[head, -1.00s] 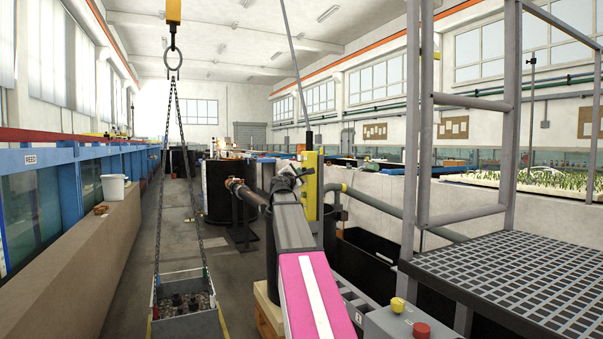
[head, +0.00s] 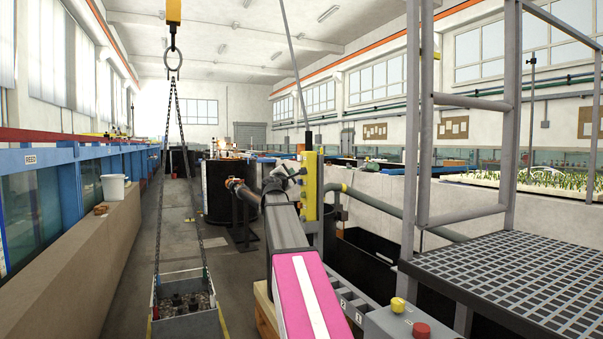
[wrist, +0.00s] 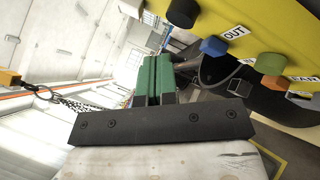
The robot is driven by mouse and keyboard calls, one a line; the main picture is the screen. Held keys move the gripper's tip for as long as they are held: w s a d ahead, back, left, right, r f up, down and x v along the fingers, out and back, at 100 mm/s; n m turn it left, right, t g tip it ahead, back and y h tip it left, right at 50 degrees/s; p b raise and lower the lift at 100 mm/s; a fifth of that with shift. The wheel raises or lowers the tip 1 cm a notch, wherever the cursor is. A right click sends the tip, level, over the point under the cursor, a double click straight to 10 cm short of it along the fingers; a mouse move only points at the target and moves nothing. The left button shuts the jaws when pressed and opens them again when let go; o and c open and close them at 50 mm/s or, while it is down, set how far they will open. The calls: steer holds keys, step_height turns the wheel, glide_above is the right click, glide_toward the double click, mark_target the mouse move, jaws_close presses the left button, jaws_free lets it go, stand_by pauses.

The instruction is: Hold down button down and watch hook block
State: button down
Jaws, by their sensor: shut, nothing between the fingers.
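The yellow button pendant (head: 311,186) hangs upright just right of my gripper (head: 287,176). In the wrist view the pendant (wrist: 235,30) fills the upper right, with a blue button (wrist: 214,47) by an "OUT" label, a green button (wrist: 271,63), an orange one and a dark one. I cannot make out a down label. My gripper (wrist: 153,62) is shut and empty, its green fingers apart from these buttons in the picture. The yellow hook block (head: 173,10) is at the top left, its ring carrying chains; it also shows at the wrist view's left edge (wrist: 10,78).
A crate of rubble (head: 187,300) is on the chains, low over the aisle floor. A control box (head: 400,324) with yellow and red buttons and a grated platform (head: 500,275) stand at right. A low wall with a white bucket (head: 114,187) runs along the left.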

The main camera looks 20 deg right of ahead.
steer(key=a, duration=0.3)
steer(key=shift+s+a, duration=0.1)
steer(key=shift+a, duration=0.25)
stand_by(1.0)
steer(key=s+a+f+m+g+y, duration=0.2)
steer(key=s+a+f+m+g, duration=0.15)
steer(key=f, duration=1.05)
steer(key=s+a+f+m+g+y, duration=0.25)
steer(key=s+f, duration=0.25)
steer(key=f, duration=0.8)
steer(key=s+a+f+m+g+y, duration=0.2)
steer(key=s+f+m+y, duration=0.15)
steer(key=f, duration=1.05)
steer(key=s+a+f+m+g+y, duration=0.3)
steer(key=s+a+f, duration=0.3)
steer(key=s+f, duration=0.4)
steer(key=s+a+f+m+g+y, duration=0.3)
steer(key=s+a+f, duration=0.4)
steer(key=s+f, duration=0.4)
steer(key=shift+s+a+f+g, duration=0.15)
steer(key=shift+s+f+g, duration=0.05)
steer(key=shift+s+g, duration=0.2)
